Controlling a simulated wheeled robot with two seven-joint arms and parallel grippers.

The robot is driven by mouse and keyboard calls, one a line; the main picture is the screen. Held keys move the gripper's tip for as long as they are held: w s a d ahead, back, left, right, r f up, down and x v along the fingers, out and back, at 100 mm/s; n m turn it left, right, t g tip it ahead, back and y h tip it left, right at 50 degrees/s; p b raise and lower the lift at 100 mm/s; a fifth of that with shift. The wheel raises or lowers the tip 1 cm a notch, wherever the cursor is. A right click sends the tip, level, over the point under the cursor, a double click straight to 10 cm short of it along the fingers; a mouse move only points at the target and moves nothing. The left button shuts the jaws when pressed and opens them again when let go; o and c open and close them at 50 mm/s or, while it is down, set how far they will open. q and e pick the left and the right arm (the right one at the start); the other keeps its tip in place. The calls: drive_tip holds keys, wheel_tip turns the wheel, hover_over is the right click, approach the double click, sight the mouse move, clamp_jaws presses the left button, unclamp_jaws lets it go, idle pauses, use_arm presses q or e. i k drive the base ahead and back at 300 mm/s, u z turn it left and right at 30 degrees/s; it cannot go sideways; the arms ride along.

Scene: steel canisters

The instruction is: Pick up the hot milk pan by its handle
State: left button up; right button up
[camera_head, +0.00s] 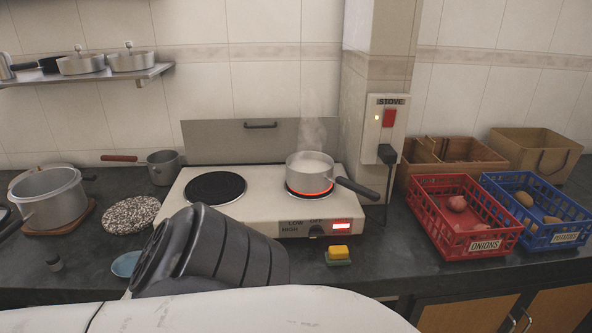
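The milk pan (309,169) is a small light metal pan on the right hot plate (296,194) of the stove. The plate glows red under it and steam rises from the pan. Its contents look pale. Its dark handle (358,188) points right and slightly toward me, past the stove's right edge. Neither of my grippers can be made out. A dark ribbed part of my arm and a white link fill the lower left and bottom, hiding the stove's front left corner.
The left hot plate (215,187) is dark and empty. A sponge (338,254) lies in front of the stove. A wall switch box (386,125) stands behind the handle. A red crate (466,222) and a blue crate (545,213) stand right. A large pot (50,203) stands left.

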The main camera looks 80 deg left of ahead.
sight(303, 179)
drive_tip(key=k, duration=0.2)
drive_tip(key=u, duration=1.2)
